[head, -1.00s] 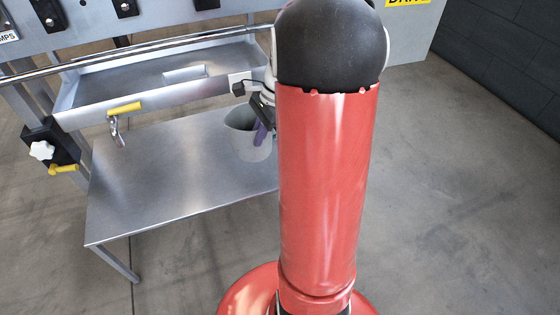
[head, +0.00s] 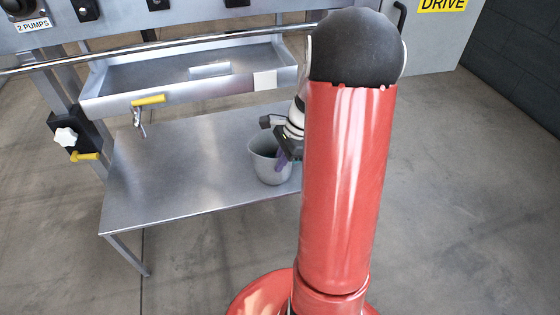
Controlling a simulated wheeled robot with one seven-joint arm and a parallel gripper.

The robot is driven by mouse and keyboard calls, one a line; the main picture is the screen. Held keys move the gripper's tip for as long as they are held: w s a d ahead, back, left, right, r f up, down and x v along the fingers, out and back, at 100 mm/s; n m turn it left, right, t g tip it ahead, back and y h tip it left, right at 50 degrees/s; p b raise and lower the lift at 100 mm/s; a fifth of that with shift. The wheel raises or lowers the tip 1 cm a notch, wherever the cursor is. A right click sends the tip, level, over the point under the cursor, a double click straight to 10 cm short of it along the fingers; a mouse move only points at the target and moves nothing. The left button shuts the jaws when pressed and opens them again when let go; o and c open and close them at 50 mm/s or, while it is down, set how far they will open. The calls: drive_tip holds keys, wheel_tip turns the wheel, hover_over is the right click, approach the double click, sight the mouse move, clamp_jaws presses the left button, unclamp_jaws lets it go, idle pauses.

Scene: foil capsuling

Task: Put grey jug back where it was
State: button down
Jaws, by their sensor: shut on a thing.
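The grey jug (head: 265,170) is in the head view, upright over the right part of the steel bench top (head: 175,175), near its front edge. I cannot tell whether its base touches the steel. My gripper (head: 284,160) is at the jug's right rim, shut on the jug. My red arm hides the bench's right end and part of the gripper.
Above and behind the bench is a grey drip tray (head: 180,72) with a drain tap and yellow lever (head: 148,100). A metal rail (head: 150,47) runs above it. The left and middle of the bench are clear. Open floor lies to the right.

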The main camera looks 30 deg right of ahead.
drive_tip(key=c, duration=1.6)
unclamp_jaws()
drive_tip(key=shift+f, duration=0.1)
drive_tip(key=p+v, duration=0.2)
drive_tip(key=v, duration=1)
drive_tip(key=s+a+r+n+t+h, duration=0.2)
drive_tip(key=s+a+r+n, duration=0.2)
drive_tip(key=s+a+n, duration=0.3)
drive_tip(key=s+a+r+n+t+h, duration=0.2)
drive_tip(key=s+a+r+n, duration=0.2)
drive_tip(key=s+a+n, duration=0.4)
drive_tip(key=a+n, duration=0.4)
drive_tip(key=shift+a+r+n+t, duration=0.2)
drive_tip(key=shift+r+n+t, duration=0.1)
drive_tip(key=shift+r+n, duration=0.1)
